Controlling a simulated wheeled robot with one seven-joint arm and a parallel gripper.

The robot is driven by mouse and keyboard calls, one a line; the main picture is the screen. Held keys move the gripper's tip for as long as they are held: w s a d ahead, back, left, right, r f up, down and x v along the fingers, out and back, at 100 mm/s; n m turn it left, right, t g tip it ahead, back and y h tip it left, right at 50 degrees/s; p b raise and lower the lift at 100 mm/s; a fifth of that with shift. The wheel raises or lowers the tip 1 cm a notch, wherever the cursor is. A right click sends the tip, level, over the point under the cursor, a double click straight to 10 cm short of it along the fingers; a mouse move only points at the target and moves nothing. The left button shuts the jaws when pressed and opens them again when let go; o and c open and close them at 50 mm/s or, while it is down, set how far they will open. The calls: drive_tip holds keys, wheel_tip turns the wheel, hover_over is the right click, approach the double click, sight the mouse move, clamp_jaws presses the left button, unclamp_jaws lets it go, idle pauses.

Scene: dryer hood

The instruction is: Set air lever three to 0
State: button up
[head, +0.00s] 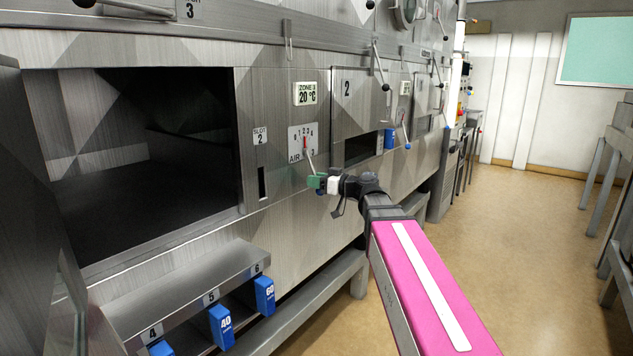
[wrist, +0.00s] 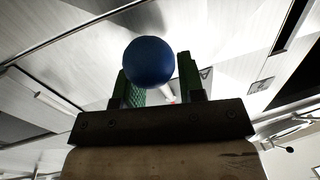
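The air lever (head: 309,160) hangs from a white AIR dial plate (head: 294,146) beneath the zone sign, which seems to read ZONE 3. Its red pointer stands nearly upright near the middle of the numbers; the exact reading is too small to tell. My gripper (head: 317,182) is at the lever's lower end, with green fingers. In the wrist view the lever's blue ball knob (wrist: 150,62) covers part of the left finger. The fingers (wrist: 162,85) stand apart with a gap between them. Whether they touch the lever is unclear.
A dark open chamber (head: 150,150) lies left of the dial. Another lever with a blue knob (head: 407,146) is further right. Below left, a metal ledge (head: 180,290) holds blue numbered blocks (head: 264,295). A rail (head: 320,300) runs low along the machine. The floor (head: 520,230) on the right is clear.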

clamp_jaws()
drive_tip(key=shift+w, duration=0.1)
drive_tip(key=w+d+r+n+h, duration=0.1)
drive_tip(key=w+d+r+n, duration=0.1)
drive_tip(key=n, duration=0.5)
drive_tip(key=shift+w+d, duration=0.85)
drive_tip(key=shift+w, duration=0.45)
drive_tip(key=shift+r+n, duration=0.15)
drive_tip(key=shift+n, duration=0.15)
unclamp_jaws()
